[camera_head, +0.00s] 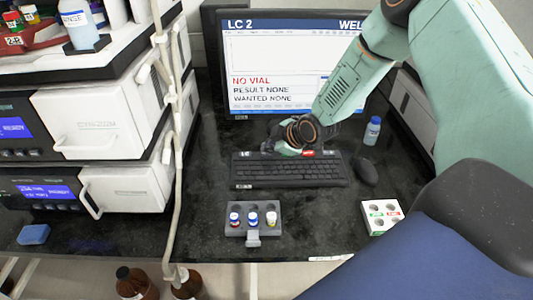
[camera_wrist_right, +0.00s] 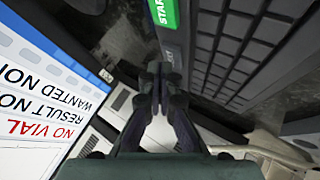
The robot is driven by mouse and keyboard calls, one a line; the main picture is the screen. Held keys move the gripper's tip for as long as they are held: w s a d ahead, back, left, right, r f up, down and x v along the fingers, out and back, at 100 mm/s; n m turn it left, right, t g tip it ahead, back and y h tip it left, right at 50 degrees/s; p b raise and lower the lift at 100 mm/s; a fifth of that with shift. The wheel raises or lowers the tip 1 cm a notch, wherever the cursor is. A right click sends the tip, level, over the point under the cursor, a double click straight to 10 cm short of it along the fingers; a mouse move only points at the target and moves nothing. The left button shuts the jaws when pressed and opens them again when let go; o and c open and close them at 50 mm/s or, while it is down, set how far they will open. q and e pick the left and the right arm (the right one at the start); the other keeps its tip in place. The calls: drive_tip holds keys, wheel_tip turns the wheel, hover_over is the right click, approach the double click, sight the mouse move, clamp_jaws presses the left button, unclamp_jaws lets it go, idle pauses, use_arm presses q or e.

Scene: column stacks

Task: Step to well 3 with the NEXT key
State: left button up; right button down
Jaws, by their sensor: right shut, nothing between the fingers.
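The black keyboard (camera_head: 290,172) lies in front of the monitor (camera_head: 270,65). The screen reads LC 2, NO VIAL, RESULT NONE, WANTED NONE; my right arm covers part of its header. My right gripper (camera_head: 301,148) is at the keyboard's back edge, near a small red key (camera_head: 309,153). In the wrist view the gripper (camera_wrist_right: 159,72) is shut and empty, its tips close to a green START key (camera_wrist_right: 164,14) and a dark key (camera_wrist_right: 168,50) whose lettering I cannot read. I cannot pick out the NEXT key or tell whether the tips touch anything. My left gripper is not in view.
A grey rack (camera_head: 252,232) with several vials stands in front of the keyboard. White-fronted instruments (camera_head: 95,120) and hanging tubing (camera_head: 177,150) are on the left.

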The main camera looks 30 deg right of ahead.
sight(269, 155)
drive_tip(key=shift+f, duration=0.45)
idle(0.4)
drive_tip(key=shift+r, duration=0.1)
drive_tip(key=shift+r+p, duration=0.75)
wheel_tip(269, 155, up, 5)
drive_tip(key=p, duration=0.5)
idle(1.8)
